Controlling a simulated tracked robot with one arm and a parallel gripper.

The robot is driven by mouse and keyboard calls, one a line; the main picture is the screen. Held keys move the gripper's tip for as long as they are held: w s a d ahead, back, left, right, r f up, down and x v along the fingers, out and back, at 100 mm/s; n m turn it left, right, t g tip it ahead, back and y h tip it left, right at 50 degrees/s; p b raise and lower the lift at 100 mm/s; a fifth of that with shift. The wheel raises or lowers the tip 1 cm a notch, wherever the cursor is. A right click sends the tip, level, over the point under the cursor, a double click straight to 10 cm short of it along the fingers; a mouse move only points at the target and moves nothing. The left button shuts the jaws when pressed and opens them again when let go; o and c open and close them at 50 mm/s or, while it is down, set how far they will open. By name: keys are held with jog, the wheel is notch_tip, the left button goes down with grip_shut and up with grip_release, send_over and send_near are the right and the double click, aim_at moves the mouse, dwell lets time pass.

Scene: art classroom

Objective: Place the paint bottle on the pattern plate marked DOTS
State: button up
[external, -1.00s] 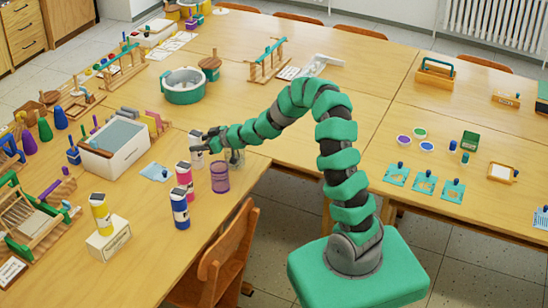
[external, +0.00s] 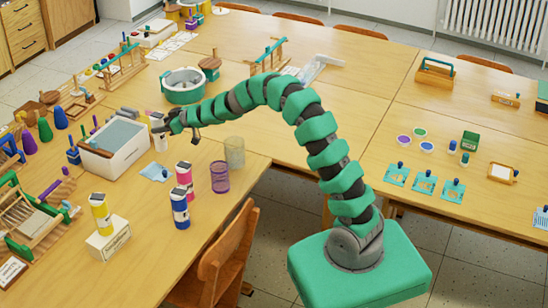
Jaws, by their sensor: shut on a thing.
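My gripper (external: 168,128) is shut on a white paint bottle (external: 160,143) with a dark label, upright at the left table beside the grey-topped white box. I cannot tell whether its base touches the table. A pink bottle (external: 184,176) and a blue bottle (external: 180,210) stand nearer the front edge. A yellow bottle (external: 102,215) stands on a cream block (external: 108,240). Several small teal plates (external: 425,183) with dark knobs lie on the right table, and a pale blue plate (external: 153,173) lies below the gripper. No DOTS marking is readable.
A purple mesh cup (external: 220,177) and a grey mesh cup (external: 235,153) stand near the table edge. The white box (external: 112,153) is close left of my gripper. A green-banded pot (external: 183,86) stands behind. The middle table is mostly clear.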

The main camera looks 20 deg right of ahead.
aim_at(162, 148)
jog(key=a, duration=0.3)
jog(key=shift+s+r, duration=0.15)
jog(key=shift+s, duration=0.05)
notch_tip(162, 148, down, 5)
jog(key=shift+a+f+b, duration=0.15)
jog(key=shift+f+b, duration=0.05)
jog(key=shift+b, duration=1)
jog(key=shift+f+b, duration=0.75)
jog(key=shift+f, duration=1.55)
jog(key=o, duration=1.3)
jog(key=shift+c, duration=0.2)
